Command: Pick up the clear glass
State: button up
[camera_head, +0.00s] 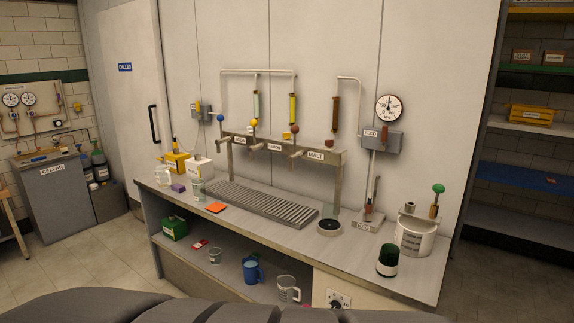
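A clear, straight-sided glass (198,189) stands upright on the counter (285,257), left of the drip tray and in front of the white box. A clear handled jug (163,175) stands near the counter's left end. Another small clear glass (215,256) stands on the lower shelf (195,263), with a clear measuring jug (288,289) further right. Something clear and faint stands at the round black pad (329,227); I cannot tell its shape. My gripper is not in view.
A slatted drip tray (262,203) lies under the tap rail (275,145). A dark green cup (387,260) and white bucket (413,240) stand right. The counter's front edge is mostly clear.

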aim_at(329, 221)
jog(key=i+l+u, duration=0.15)
jog(key=i, duration=0.4)
jog(key=i+l+u, duration=0.15)
jog(key=i+l, duration=0.15)
jog(key=i, duration=0.2)
jog(key=i+l+u, duration=0.15)
jog(key=i+l, duration=0.15)
jog(key=i, duration=0.2)
